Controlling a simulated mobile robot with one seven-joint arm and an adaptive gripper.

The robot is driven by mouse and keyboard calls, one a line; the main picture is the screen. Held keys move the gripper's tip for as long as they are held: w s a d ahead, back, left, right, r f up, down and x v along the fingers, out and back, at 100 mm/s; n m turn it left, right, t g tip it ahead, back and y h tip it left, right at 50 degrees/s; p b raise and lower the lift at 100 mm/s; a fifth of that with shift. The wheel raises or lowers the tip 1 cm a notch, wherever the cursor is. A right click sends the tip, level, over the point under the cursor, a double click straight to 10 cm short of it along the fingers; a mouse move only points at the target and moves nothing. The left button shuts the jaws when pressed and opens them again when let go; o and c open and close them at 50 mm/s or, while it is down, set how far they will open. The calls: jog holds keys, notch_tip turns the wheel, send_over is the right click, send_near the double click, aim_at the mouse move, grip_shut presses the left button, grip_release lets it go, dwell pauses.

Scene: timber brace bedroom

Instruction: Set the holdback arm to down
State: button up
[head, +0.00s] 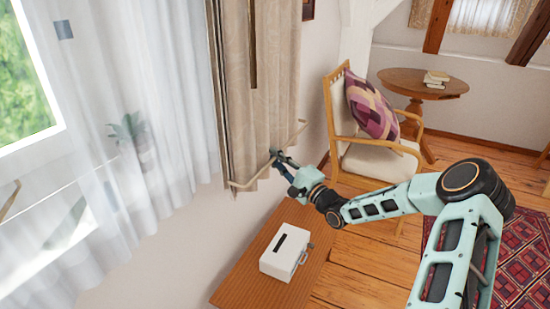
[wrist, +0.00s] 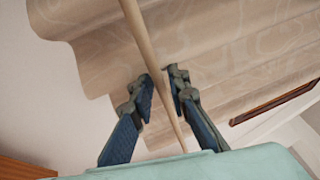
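The holdback arm (head: 249,183) is a thin pale wooden rod in front of the beige curtain in the head view. It slopes from the lower left up to the right, with an upturned tip at the right end. My gripper (head: 273,157) is at the middle of the rod. In the wrist view the holdback arm (wrist: 142,40) runs between the two dark fingers of my gripper (wrist: 161,84). The finger contact is partly hidden in the head view.
The beige curtain (head: 275,75) hangs right behind the rod, beside a sheer white curtain (head: 165,90) and window. Below is a wooden surface (head: 235,285) with a white box (head: 286,253). A cushioned chair (head: 380,160) and round table (head: 405,82) stand to the right.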

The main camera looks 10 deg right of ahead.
jog(key=shift+w+a, duration=0.1)
jog(key=shift+c, duration=0.6)
grip_shut()
jog(key=shift+f, duration=0.1)
